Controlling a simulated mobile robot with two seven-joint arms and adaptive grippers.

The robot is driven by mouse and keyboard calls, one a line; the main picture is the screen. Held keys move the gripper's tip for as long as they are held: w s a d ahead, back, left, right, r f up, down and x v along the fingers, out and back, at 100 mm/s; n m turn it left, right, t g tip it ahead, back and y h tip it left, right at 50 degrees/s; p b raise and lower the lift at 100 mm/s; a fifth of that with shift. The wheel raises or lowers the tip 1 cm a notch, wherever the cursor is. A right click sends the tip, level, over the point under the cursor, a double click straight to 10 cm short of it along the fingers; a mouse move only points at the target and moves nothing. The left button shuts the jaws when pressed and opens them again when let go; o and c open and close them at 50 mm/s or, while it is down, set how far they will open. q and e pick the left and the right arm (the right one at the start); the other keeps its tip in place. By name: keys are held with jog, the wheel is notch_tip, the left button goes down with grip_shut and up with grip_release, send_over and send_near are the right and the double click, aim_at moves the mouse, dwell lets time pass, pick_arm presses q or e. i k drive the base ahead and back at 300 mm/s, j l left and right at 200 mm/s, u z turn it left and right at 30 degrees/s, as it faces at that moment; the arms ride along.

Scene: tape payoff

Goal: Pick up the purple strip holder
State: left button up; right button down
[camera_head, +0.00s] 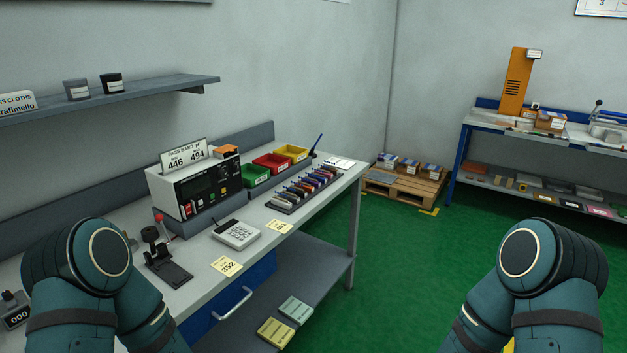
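A dark rack (290,210) on the workbench holds a row of several small strip holders in mixed dark, red, blue and orange tones. The holders are small and packed close together, so I cannot tell which one is purple. Neither of my grippers is in view. Only the bent teal links of my two arms show, at the lower left and lower right, well short of the rack.
A pallet (405,185) stands beyond. Green floor is clear right of the bench.

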aim_at(314, 182)
jog(key=i+l, duration=0.35)
jog(key=i, duration=0.15)
jog(key=i+l, duration=0.35)
jog(key=i+j+u, duration=0.05)
jog(key=i, duration=0.1)
